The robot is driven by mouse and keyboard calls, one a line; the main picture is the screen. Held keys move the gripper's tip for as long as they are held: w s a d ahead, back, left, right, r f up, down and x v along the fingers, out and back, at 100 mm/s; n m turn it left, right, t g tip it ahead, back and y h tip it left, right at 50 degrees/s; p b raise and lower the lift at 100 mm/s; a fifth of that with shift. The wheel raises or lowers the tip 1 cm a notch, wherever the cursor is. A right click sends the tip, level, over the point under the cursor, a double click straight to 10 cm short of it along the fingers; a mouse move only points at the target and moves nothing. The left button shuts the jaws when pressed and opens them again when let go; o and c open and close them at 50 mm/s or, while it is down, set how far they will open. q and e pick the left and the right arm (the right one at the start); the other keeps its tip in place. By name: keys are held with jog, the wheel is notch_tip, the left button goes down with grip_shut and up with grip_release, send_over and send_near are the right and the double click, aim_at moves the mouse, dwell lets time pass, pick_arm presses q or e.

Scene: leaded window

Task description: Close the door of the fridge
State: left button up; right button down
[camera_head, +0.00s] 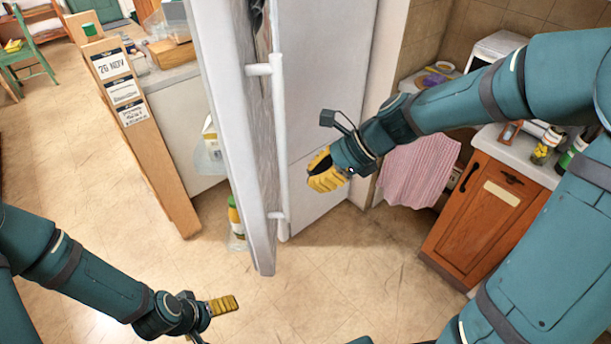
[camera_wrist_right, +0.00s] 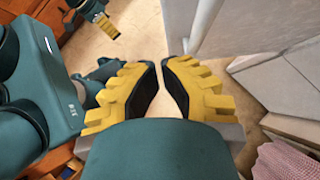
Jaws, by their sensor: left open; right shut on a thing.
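The fridge door (camera_head: 325,85) stands open, its free edge toward me and its pale outer face turned right. Its upright white handle (camera_head: 279,150) is near that edge; a white bar that looks like the handle also shows in the right wrist view (camera_wrist_right: 204,22). Bottles show on the door's inner side at the left. My right gripper (camera_head: 322,172) is right of the handle, in front of the outer face. Its fingers (camera_wrist_right: 172,75) are nearly together; I see nothing clearly between them, and the handle looks beside them. My left gripper (camera_head: 224,305) is open and empty, low over the floor.
A wooden panel with paper notes (camera_head: 124,90) and a counter stand left of the door. At the right are a pink striped towel (camera_head: 424,168) and a wooden cabinet (camera_head: 487,205) with jars on top. The tiled floor (camera_head: 325,295) before the door is clear.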

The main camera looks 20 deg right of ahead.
jog(key=w+a+f+b, duration=0.2)
jog(key=a+f, duration=0.3)
jog(key=a, duration=0.4)
jog(key=shift+w+f, duration=0.2)
jog(key=shift+w, duration=0.45)
